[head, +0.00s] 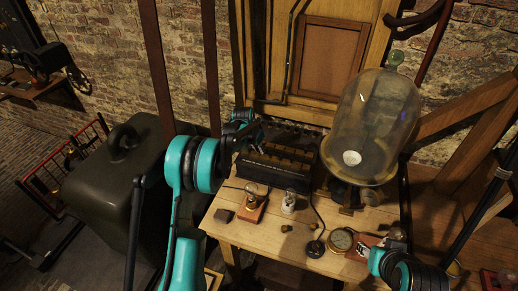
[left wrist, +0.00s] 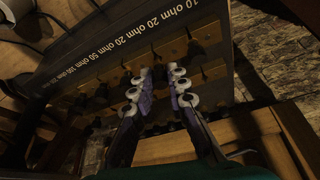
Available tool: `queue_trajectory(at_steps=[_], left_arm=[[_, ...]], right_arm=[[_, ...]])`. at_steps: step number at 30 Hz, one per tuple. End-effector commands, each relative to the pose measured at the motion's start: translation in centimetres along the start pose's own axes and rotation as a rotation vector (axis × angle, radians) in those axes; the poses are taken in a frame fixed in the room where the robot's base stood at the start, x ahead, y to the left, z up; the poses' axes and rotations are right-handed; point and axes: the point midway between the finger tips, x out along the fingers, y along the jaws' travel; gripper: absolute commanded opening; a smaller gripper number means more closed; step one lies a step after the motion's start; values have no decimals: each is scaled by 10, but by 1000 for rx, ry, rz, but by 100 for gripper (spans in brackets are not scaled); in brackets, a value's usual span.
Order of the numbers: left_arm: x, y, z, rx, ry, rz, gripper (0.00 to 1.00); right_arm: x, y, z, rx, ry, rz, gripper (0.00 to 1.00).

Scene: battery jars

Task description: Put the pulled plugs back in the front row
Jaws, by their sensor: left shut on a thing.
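In the head view the left gripper (head: 254,138) is at the box's back left. Two small brown pieces, possibly plugs, lie on the table in front: one piece (head: 286,228), another piece (head: 313,225). My right arm is at lower right; its fingers are unclear.
A glass bell jar (head: 372,125) stands right of the box. A bulb on a wooden base (head: 252,207), a small glass jar (head: 289,202), a black round-based stand (head: 315,248) and a round gauge (head: 341,240) occupy the front of the table (head: 270,250).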

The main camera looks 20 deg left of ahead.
Motion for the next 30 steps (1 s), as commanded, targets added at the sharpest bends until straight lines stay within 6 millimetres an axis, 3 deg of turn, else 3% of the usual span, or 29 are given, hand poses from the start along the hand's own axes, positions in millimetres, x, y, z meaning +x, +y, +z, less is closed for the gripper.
queue_trajectory(at_steps=[30], left_arm=[[13,0,5,0,0,0,0]], right_arm=[[11,0,8,0,0,0,40]])
